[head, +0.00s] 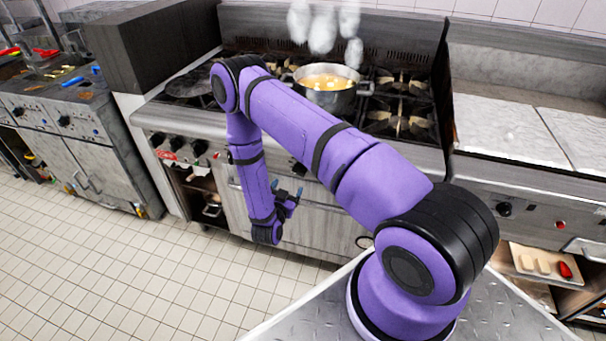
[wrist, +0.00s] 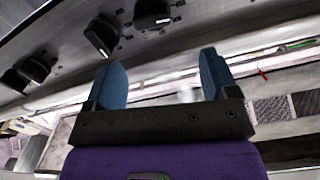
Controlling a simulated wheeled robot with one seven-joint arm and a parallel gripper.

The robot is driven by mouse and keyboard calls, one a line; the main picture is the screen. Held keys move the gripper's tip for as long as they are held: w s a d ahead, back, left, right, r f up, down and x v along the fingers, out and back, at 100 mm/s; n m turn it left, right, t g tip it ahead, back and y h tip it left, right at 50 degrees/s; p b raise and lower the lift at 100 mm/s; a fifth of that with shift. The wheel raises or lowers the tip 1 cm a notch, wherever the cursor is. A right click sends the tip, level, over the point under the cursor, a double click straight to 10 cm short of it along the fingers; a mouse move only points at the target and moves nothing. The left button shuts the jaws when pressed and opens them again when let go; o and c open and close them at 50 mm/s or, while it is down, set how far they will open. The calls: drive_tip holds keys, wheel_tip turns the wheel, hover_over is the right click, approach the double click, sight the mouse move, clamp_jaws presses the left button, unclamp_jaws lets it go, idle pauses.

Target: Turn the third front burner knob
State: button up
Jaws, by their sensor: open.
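The stove's front panel carries a row of dark knobs at its left part. The third knob from the left (head: 200,147) shows just left of my arm; my arm hides the panel farther right. The wrist view shows several black knobs, including one in the middle of the row (wrist: 101,35) and one at the top edge (wrist: 152,12); I cannot tell which is the third. My gripper (head: 287,190) hangs low in front of the stove doors, below the panel. Its blue fingers also show in the wrist view (wrist: 162,82), open and empty, apart from the knobs.
A steaming pot of soup (head: 327,88) stands on the burners. A dark tall box-like unit (head: 150,45) stands at the stove's left, with a fryer (head: 65,115) beyond it. A counter with its own knob (head: 504,209) is at the right. The tiled floor in front is clear.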

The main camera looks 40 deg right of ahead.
sight(298, 173)
drive_tip(key=x, duration=1)
drive_tip(key=shift+s+d+f, duration=0.2)
drive_tip(key=shift+s+d, duration=0.1)
drive_tip(key=shift+d, duration=0.1)
drive_tip(key=c, duration=0.9)
